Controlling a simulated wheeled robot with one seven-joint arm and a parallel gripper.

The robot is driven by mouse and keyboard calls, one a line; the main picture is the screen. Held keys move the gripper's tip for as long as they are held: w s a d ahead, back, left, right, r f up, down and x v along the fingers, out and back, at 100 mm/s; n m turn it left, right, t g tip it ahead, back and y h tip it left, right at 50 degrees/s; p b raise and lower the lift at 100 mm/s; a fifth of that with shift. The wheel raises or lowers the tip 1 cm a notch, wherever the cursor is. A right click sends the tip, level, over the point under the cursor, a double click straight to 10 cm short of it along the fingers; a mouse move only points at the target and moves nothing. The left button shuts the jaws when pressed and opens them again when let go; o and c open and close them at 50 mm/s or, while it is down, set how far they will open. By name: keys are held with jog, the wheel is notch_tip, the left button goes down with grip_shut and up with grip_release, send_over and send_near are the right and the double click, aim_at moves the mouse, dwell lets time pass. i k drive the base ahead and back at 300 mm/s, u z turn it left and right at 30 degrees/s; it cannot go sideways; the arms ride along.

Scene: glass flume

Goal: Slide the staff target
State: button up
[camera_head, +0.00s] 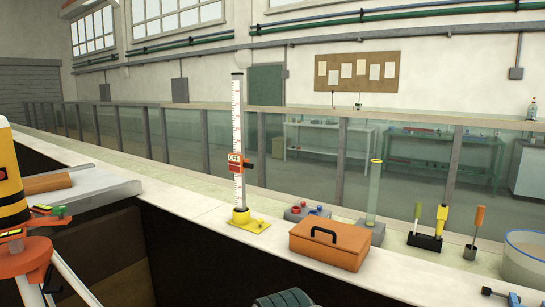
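The staff (238,118) is a white upright post with red graduation marks and a dark cap. It stands on a yellow base plate (248,222) on the pale ledge in front of the glass flume. The target (235,168) is a small orange-red piece on the staff, a little below its mid-height. It has a white plate reading "OFF" and a dark knob on its right side. My gripper's fingers do not show. A dark ribbed part juts in at the bottom edge; I cannot tell whether it belongs to my arm.
Right of the staff on the ledge are an orange toolbox (329,245), a clear cylinder (373,190), a screwdriver-like tool (477,220) and a tub (525,258). An orange tripod head (25,256) stands at left. The ledge just left of the staff is clear.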

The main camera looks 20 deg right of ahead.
aim_at(236, 164)
jog(key=z, duration=0.1)
jog(key=k, duration=0.3)
jog(key=z, duration=0.95)
jog(key=i, duration=0.85)
jog(key=u, duration=0.05)
